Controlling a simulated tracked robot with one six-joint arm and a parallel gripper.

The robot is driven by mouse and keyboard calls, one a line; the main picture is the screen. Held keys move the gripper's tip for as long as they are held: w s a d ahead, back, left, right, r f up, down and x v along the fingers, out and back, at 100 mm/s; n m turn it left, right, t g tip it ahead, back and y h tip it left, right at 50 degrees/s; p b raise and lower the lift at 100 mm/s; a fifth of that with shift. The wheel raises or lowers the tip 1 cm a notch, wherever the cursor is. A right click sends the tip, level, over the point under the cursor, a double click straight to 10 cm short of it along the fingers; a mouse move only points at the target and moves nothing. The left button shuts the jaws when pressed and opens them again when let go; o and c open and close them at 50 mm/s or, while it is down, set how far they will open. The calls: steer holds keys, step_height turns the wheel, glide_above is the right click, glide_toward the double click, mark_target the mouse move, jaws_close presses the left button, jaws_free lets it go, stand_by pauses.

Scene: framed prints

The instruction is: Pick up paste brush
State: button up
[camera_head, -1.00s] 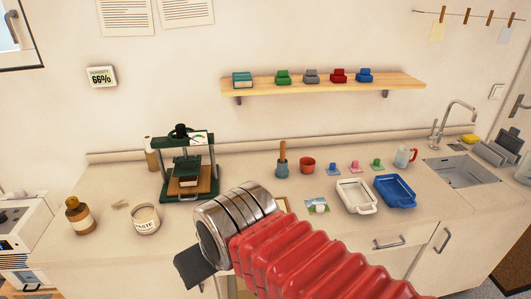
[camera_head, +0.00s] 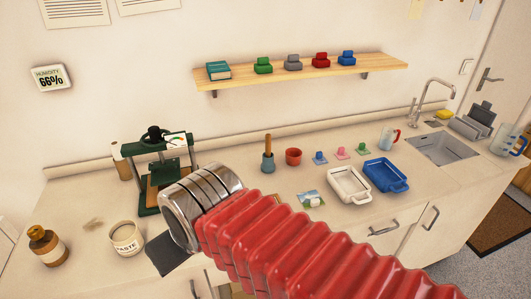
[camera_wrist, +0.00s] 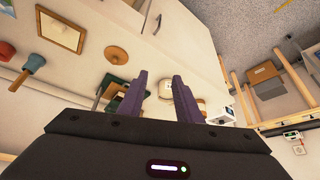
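No brush is plain to make out. A wooden handle (camera_head: 268,142) stands upright in a small blue-grey pot (camera_head: 268,163) on the counter, left of a red cup; I cannot tell whether it is the brush. A similar pot shows at the left of the wrist view (camera_wrist: 36,62). A white paste jar (camera_head: 126,239) stands at the counter's left. A small beige item (camera_head: 92,224) lies beside it, too small to tell. My gripper (camera_wrist: 158,90) is open and empty, its two purple fingers apart. In the head view its fingers are hidden behind my arm.
A green press (camera_head: 157,172) stands behind my arm. A brown bottle (camera_head: 47,245) is at far left. White (camera_head: 348,186) and blue (camera_head: 385,175) trays lie right of centre, before a sink (camera_head: 443,148). A shelf (camera_head: 220,85) hangs on the wall.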

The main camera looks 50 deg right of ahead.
steer(key=shift+o, duration=1)
steer(key=shift+w, duration=0.1)
steer(key=w+d+f+m+t+y, duration=0.2)
steer(key=w+d+m+y, duration=0.2)
steer(key=w+d+m, duration=1.5)
steer(key=m+t+h, duration=0.4)
steer(key=m+t, duration=0.2)
steer(key=m, duration=1.1)
glide_toward(270, 142)
steer(key=w, duration=0.1)
steer(key=shift+w+f, duration=0.2)
steer(key=shift+a, duration=0.1)
steer(key=shift+x, duration=4.3)
